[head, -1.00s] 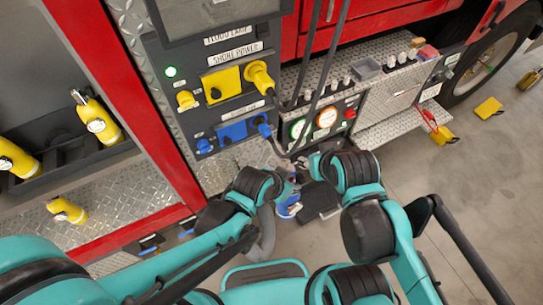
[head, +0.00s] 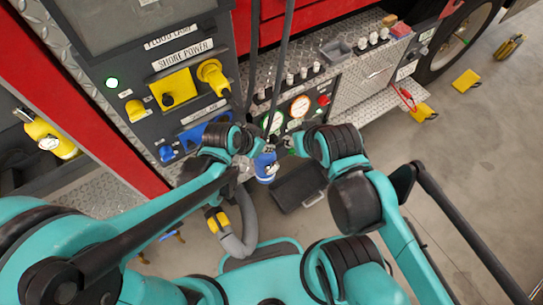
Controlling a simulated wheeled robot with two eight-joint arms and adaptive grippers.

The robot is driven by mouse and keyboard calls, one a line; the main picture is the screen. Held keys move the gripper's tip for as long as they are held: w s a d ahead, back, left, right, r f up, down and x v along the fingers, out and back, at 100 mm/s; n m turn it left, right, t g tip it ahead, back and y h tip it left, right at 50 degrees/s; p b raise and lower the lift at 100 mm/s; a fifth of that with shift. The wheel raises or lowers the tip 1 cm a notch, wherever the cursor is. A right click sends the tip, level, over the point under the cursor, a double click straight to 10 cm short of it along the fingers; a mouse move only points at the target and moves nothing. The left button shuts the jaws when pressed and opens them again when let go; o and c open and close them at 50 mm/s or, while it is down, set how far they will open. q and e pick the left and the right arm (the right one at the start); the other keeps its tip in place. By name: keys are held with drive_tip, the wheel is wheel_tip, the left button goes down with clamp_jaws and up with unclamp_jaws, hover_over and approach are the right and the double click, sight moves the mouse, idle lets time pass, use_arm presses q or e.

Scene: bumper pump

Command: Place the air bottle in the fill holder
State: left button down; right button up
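A small blue cylindrical object (head: 266,167) with a pale top is between my two grippers in the middle of the head view. It may be the air bottle, but I cannot tell for sure. My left gripper (head: 245,166) is right beside it on the left, and whether it grips it is unclear. My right gripper (head: 286,146) is close on its upper right, and its fingers are too small to read. A yellow bottle (head: 48,138) lies in the truck compartment at left. I cannot pick out the fill holder with certainty.
The truck's panel carries yellow shore power sockets (head: 172,88) and round gauges (head: 300,106). A dark box-like part (head: 298,188) is just right of the blue object. A grey hose (head: 240,240) hangs below. Yellow wheel chocks (head: 466,79) lie on open floor at right.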

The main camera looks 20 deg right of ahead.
use_arm(q)
drive_tip(key=w+a+f+b, duration=0.1)
drive_tip(key=w+a, duration=0.2)
drive_tip(key=w, duration=0.6)
drive_tip(key=shift+w+f, duration=0.2)
drive_tip(key=shift+w, duration=0.05)
drive_tip(key=shift+f, duration=0.15)
idle(0.4)
drive_tip(key=c, duration=1.3)
unclamp_jaws()
drive_tip(key=shift+s, duration=0.1)
drive_tip(key=shift+o, duration=0.2)
